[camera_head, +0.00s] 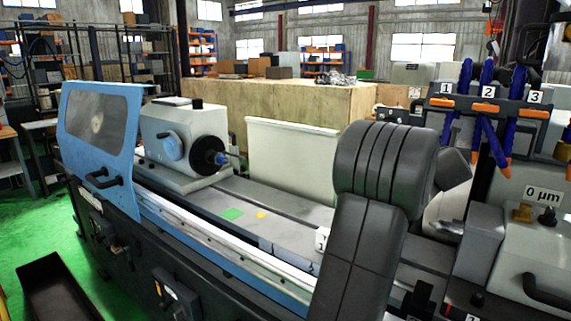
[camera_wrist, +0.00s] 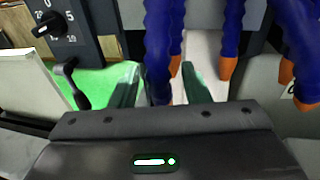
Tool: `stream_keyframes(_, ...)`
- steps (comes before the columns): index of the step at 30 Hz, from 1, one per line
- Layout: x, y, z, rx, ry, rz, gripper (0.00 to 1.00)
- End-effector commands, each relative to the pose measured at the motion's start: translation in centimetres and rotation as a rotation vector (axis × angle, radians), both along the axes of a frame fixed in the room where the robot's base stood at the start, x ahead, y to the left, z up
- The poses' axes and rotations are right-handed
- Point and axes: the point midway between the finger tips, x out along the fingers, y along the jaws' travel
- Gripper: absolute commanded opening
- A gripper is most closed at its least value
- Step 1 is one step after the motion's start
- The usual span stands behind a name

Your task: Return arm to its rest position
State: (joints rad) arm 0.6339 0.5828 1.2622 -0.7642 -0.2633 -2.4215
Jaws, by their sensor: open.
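My gripper (camera_wrist: 160,88) shows in the wrist view as two dark greenish fingers held apart, with no object clearly held between them. Blue coolant hoses with orange tips hang close around and beyond the fingers in that view; whether any touches them I cannot tell. In the head view my dark grey arm is bent over the right part of the grinder and hides my gripper. The hoses (camera_head: 487,110) there hang from a rail with labels 1, 2 and 3, to the right of my arm.
The grinder's blue guard (camera_head: 99,140) and workhead (camera_head: 180,140) stand left, with the long table bed between them and my arm. A dial knob (camera_wrist: 48,24) and black lever (camera_wrist: 72,85) are left of my gripper. A "0 µm" label (camera_head: 543,196) is at right.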

Motion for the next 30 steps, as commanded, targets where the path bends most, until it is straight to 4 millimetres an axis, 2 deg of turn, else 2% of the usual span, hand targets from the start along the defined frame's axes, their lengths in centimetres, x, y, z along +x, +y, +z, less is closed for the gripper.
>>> stream_keyframes(4, 2.0, -0.9, -0.1, 0.000, 0.002, 0.001, 0.42)
stream_keyframes(10, 2.2, 0.0, 0.0, 0.060, -0.045, 0.002, 0.42)
stream_keyframes(25, 2.3, 0.3, 0.0, 0.081, -0.063, 0.001, 0.42)
stream_keyframes(30, 2.4, 0.9, 0.5, 0.095, -0.069, 0.003, 0.42)
